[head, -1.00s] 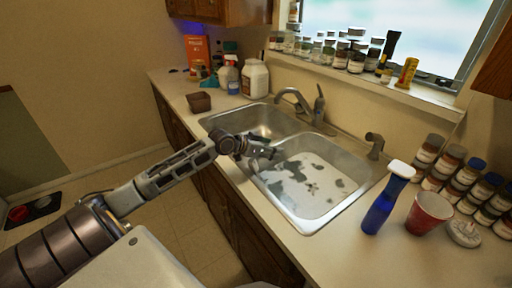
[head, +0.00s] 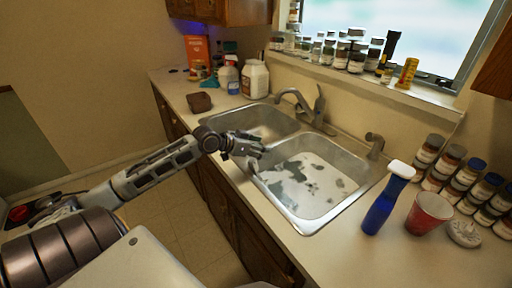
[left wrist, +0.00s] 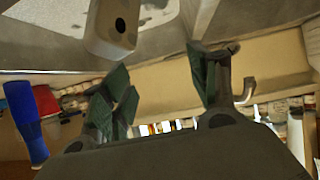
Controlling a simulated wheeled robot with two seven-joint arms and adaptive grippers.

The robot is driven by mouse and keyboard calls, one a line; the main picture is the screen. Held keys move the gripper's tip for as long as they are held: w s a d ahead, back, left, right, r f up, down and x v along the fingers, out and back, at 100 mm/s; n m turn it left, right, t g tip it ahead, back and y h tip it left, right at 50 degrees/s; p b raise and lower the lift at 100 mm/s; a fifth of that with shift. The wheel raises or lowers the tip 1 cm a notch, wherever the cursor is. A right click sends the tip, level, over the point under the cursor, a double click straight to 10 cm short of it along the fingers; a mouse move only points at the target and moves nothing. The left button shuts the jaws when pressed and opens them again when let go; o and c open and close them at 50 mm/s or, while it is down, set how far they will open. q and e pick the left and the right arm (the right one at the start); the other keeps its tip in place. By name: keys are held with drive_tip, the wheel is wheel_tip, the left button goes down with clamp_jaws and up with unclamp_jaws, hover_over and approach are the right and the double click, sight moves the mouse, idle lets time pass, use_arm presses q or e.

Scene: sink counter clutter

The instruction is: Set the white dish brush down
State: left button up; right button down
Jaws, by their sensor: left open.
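My left gripper (head: 254,148) is over the front edge of the double sink (head: 317,218), near the divider between its basins. Its fingers stand apart in the left wrist view (left wrist: 162,82), with nothing clearly between them. A small pale piece (head: 253,165) shows just below the gripper at the sink's edge; it may be part of the white dish brush, but it is too small to be sure. A pale block with a dark hole (left wrist: 108,28) shows beyond the fingers in the left wrist view, apart from them; I cannot tell what it is. My right gripper is not in view.
The faucet (head: 300,104) rises behind. The front-right counter (head: 370,262) is clear.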

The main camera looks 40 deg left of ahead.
use_arm(q)
drive_tip(key=shift+s+a+r, duration=0.2)
drive_tip(key=shift+s+r, duration=0.1)
drive_tip(key=shift+s, duration=0.25)
drive_tip(key=shift+s+a+r, duration=0.1)
drive_tip(key=shift+s+r, duration=0.05)
drive_tip(key=shift+s, duration=0.1)
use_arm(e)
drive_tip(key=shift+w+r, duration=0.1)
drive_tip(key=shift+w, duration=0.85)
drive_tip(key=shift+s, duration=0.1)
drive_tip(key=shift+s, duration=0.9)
use_arm(q)
drive_tip(key=shift+s, duration=0.1)
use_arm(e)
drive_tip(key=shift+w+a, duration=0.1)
